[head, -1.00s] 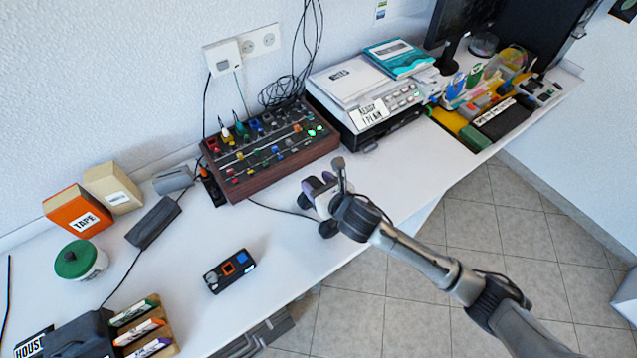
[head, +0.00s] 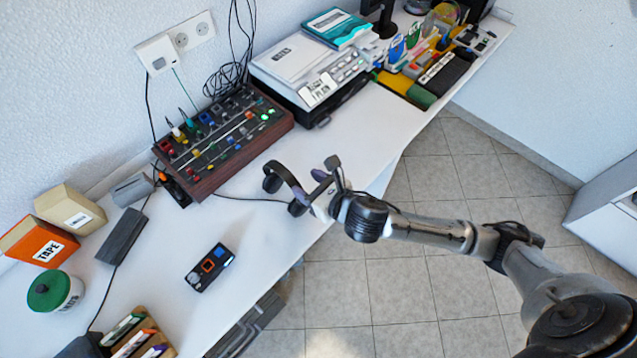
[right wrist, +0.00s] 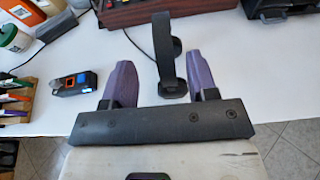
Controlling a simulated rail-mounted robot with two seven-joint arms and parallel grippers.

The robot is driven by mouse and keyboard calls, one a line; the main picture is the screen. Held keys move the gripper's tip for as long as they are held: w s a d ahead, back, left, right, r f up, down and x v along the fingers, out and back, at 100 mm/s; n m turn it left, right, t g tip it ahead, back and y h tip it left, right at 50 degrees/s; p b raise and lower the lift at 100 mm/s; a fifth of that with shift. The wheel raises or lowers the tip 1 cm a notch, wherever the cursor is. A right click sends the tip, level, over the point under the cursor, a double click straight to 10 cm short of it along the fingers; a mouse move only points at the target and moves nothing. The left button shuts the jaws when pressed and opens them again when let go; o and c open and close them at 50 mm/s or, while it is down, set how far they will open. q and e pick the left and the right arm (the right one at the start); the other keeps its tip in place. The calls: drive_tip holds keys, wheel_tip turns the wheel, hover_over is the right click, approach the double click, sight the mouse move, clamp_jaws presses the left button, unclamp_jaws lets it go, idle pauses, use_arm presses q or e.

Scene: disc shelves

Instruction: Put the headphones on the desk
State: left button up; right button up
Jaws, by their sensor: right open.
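The black headphones (head: 289,183) rest on the white desk (head: 255,228), near its front edge and to the right of the small black device. They also show in the right wrist view (right wrist: 166,62), where the band and an ear cup appear just beyond and between my fingers. My right gripper (head: 322,192) is open at desk height, close to the front side of the headphones. In the right wrist view its two purple fingers (right wrist: 150,78) are spread, with a gap between them. Whether a finger touches the headphones is not clear. My left gripper is not in view.
A mixer with coloured knobs (head: 225,140) and a printer (head: 310,80) stand at the back. A small black device (head: 210,267), a green-lidded jar (head: 56,292) and an orange tape box (head: 38,243) are on the left. Desk right of the headphones is clear.

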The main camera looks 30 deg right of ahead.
drive_tip(key=shift+s+d+r, duration=0.1)
drive_tip(key=shift+s, duration=0.15)
drive_tip(key=s+d+f+n+g+h, duration=0.1)
drive_tip(key=s+f+n+g, duration=0.4)
drive_tip(key=s+n, duration=0.7)
drive_tip(key=s+d+f+n+g+h, duration=0.1)
drive_tip(key=s+f+n+g, duration=0.4)
drive_tip(key=s+n, duration=0.8)
wheel_tip(320, 180, down, 2)
drive_tip(key=n+h, duration=0.1)
drive_tip(key=n, duration=0.9)
drive_tip(key=shift+s+d, duration=0.15)
drive_tip(key=shift+f, duration=0.15)
